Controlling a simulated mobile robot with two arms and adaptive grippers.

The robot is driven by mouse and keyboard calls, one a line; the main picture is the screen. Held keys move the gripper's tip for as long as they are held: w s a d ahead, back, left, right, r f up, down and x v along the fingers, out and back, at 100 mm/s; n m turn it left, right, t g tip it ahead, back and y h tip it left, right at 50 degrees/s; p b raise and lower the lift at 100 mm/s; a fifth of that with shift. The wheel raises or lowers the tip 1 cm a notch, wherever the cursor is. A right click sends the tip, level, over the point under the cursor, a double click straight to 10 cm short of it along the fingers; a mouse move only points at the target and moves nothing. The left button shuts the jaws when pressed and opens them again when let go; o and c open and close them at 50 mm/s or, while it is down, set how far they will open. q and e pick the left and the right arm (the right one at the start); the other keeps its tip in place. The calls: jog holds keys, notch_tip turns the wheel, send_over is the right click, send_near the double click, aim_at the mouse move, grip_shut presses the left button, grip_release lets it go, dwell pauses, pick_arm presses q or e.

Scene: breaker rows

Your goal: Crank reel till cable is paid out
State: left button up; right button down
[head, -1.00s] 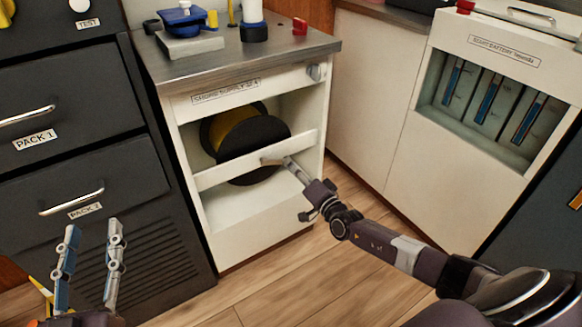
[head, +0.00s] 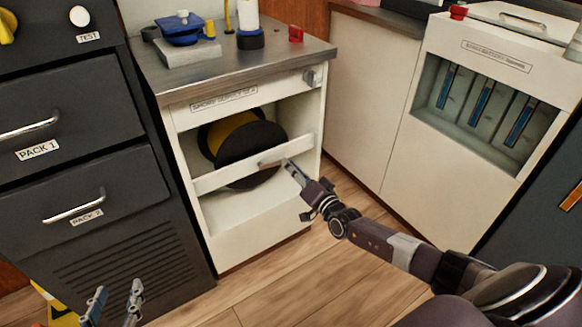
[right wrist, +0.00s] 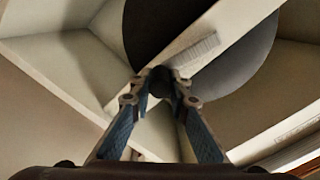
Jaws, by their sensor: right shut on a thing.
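The cable reel (head: 250,140), with black round flanges and yellow cable between them, sits in the open bay of a white cabinet (head: 260,238). A white bar (head: 225,177) crosses in front of it. My right gripper (head: 288,164) is at this bar, in front of the reel's lower right. In the right wrist view its fingertips (right wrist: 162,76) close on a small dark piece, seemingly the crank handle (right wrist: 160,84), mostly hidden by the fingers. The reel's dark flange (right wrist: 245,65) shows behind. My left gripper (head: 115,296) is empty, its fingers apart, at the bottom left.
Dark drawers (head: 75,190) with metal handles stand left of the cabinet. A blue device (head: 183,30) and a red block (head: 296,34) are on the metal top. A battery unit (head: 490,95) stands at the right. The wooden floor (head: 290,285) in front is clear.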

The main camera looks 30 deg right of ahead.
jog(key=c, duration=1.8)
grip_release()
jog(key=s, duration=0.8)
jog(key=s+d, duration=0.1)
jog(key=s, duration=0.3)
